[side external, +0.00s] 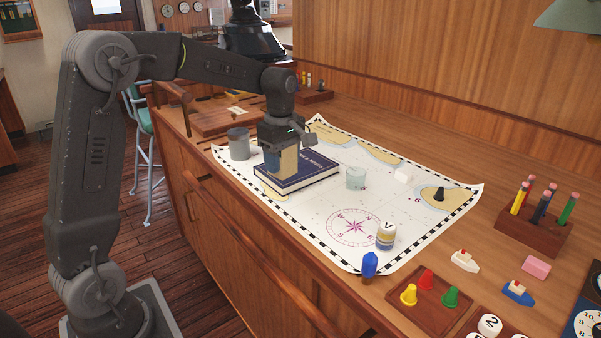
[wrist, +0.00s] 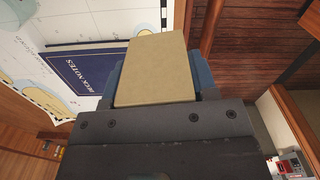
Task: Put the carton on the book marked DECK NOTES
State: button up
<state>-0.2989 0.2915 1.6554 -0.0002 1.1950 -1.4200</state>
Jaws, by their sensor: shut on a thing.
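My gripper (side external: 282,158) is shut on the carton (side external: 288,163), a plain tan box held upright under the wrist. The dark blue book marked DECK NOTES (side external: 305,176) lies flat on the chart. In the side view the carton stands in front of the book's left part; I cannot tell whether its base touches the cover. In the wrist view the carton (wrist: 156,72) sits between blue fingers, and the book (wrist: 82,76) shows to its left, partly hidden by the carton and gripper.
The chart (side external: 320,205) covers the counter's middle. A grey canister (side external: 238,144) stands left of the book and a pale glass cup (side external: 356,179) right of it. A pencil block (side external: 533,232) stands at right.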

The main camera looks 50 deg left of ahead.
jog(key=s+a+r+m, duration=0.1)
jog(key=a+r, duration=0.1)
jog(key=a, duration=0.7)
jog(key=s+a+r+m, duration=0.1)
jog(key=a, duration=0.9)
jog(key=w+d+f, duration=0.2)
jog(key=w, duration=0.1)
jog(key=w+d+f, duration=0.2)
jog(key=w, duration=0.1)
jog(key=w+d+f, duration=0.2)
jog(key=w, duration=0.1)
jog(key=shift+w+d+f, duration=0.1)
jog(key=shift+d+f, duration=0.15)
jog(key=shift+d, duration=0.15)
jog(key=shift+f, duration=2.05)
jog(key=shift+f, duration=0.15)
jog(key=o, duration=0.9)
jog(key=shift+o, duration=0.2)
